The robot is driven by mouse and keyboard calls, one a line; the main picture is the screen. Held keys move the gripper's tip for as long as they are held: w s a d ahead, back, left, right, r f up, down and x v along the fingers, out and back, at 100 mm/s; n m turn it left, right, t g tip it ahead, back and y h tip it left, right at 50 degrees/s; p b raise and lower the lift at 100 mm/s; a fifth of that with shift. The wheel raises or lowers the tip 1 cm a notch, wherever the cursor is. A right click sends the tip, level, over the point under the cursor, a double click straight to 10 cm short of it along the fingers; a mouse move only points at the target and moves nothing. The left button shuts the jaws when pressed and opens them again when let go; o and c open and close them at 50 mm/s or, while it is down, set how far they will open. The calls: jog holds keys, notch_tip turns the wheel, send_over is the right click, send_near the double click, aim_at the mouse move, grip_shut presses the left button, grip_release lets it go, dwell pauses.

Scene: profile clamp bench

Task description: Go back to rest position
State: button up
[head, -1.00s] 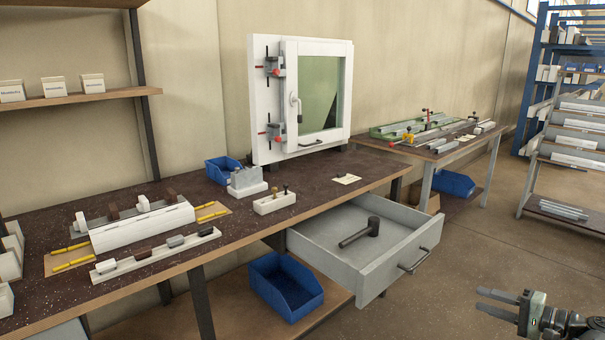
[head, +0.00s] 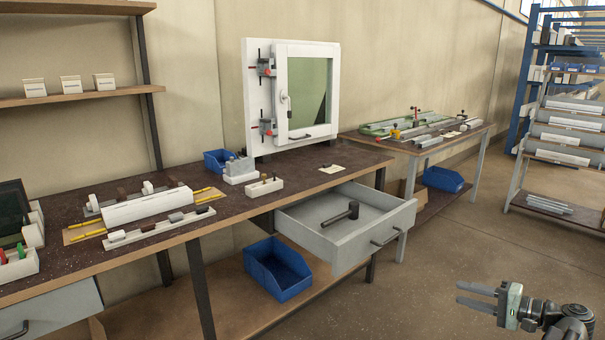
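My gripper (head: 480,297) is at the lower right of the head view, over the bare floor and apart from the bench. Its two fingers point left with a gap between them, and nothing is held. The long dark-topped bench (head: 150,228) stands to its left. The bench's grey drawer (head: 350,246) is pulled open, and a dark mallet (head: 341,213) lies inside it. The gripper is to the right of the drawer and touches nothing.
A blue bin (head: 278,270) sits on the shelf under the bench. A white framed window (head: 292,92) stands on the bench. A second table (head: 430,147) is behind, and a rack (head: 560,150) is at the right. The floor (head: 440,250) between is clear.

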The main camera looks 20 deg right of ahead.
jog(key=w+a+f+n+g+y, duration=0.1)
jog(key=w+a+n+g+y, duration=0.1)
jog(key=w+a, duration=0.65)
jog(key=w+a+f+n+g+y, duration=0.25)
jog(key=w+a, duration=0.25)
jog(key=a, duration=0.7)
jog(key=w+a+f+n+g+y, duration=0.1)
jog(key=w+a+n+g, duration=0.15)
jog(key=w+a, duration=0.6)
jog(key=s+a+f+n+g+h, duration=0.2)
jog(key=a+f+g, duration=0.15)
jog(key=a, duration=0.65)
jog(key=s+a+f+n+g+h, duration=0.1)
jog(key=a+f+n+g+h, duration=0.15)
jog(key=a+f, duration=0.45)
jog(key=s+a+f+n+g+h, duration=0.2)
jog(key=a+h, duration=0.1)
jog(key=a, duration=0.9)
jog(key=d+h+p, duration=0.1)
jog(key=d+h, duration=0.3)
jog(key=d, duration=0.4)
notch_tip(320, 180, up, 25)
jog(key=p, duration=2.6)
jog(key=shift+a+t, duration=0.15)
jog(key=shift+t, duration=0.15)
